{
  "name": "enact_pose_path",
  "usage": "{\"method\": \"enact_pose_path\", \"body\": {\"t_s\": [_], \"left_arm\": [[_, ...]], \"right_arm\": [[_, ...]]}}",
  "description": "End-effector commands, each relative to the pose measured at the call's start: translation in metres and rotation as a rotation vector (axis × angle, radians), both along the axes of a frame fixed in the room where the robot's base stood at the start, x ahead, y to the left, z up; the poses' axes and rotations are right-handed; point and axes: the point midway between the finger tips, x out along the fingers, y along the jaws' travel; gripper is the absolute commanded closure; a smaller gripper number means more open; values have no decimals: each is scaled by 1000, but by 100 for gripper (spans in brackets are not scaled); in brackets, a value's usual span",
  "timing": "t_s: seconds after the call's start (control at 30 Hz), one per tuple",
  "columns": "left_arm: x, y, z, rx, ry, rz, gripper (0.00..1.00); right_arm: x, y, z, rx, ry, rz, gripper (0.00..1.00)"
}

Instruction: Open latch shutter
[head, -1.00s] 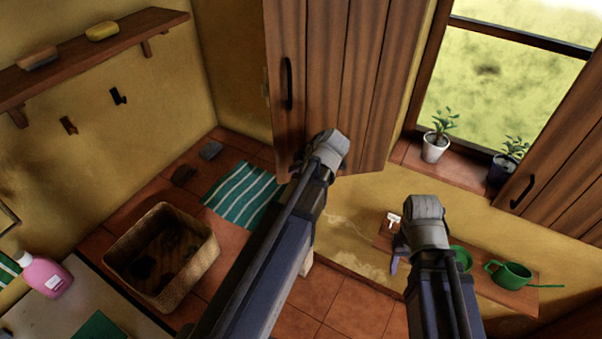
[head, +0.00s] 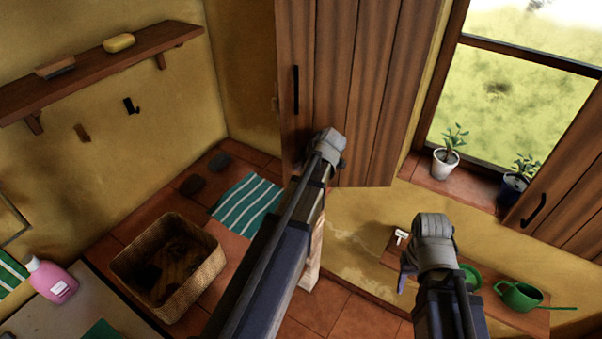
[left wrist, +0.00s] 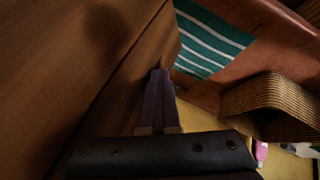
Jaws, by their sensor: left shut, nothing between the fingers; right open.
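The left wooden shutter (head: 360,100), brown planks with a black upright handle (head: 296,90), stands swung out from the window (head: 515,95). The right shutter (head: 570,190), with its own black handle (head: 534,210), is at the right edge; the pane between them is uncovered. My left gripper (head: 328,158) is at the left shutter's lower part, its fingers mostly hidden by the wrist. In the left wrist view the fingers (left wrist: 158,98) are shut and empty, close beside the shutter's wood (left wrist: 75,80); contact is unclear. My right gripper (head: 404,275) is open, low, beside a small wall shelf.
Potted plants (head: 446,160) stand on the sill. The small shelf (head: 520,315) holds a green watering can (head: 520,296). A wicker basket (head: 195,280) and a striped cloth (head: 247,203) lie at left. A wall shelf (head: 80,68) is upper left.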

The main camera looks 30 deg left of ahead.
Motion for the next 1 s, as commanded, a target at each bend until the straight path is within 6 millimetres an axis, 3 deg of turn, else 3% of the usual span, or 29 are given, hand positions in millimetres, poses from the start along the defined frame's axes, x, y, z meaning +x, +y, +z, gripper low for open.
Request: {"method": "enact_pose_path", "body": {"t_s": [0.03, 0.2, 0.4, 0.57, 1.0], "left_arm": [[18, 12, 0, 0, -2, -39, 100], [67, 36, 0, 2, -3, -139, 100], [106, 51, 0, 2, -2, -138, 100], [116, 54, 0, 2, -2, -138, 100], [114, 54, 0, 2, -1, -137, 100]], "right_arm": [[0, 0, 0, 0, 0, 0, 50], [0, 0, 0, 0, 0, 0, 50], [0, 0, 0, 0, 0, 0, 50], [0, 0, 0, 0, 0, 0, 50], [0, 0, 0, 0, 0, 0, 50]]}}
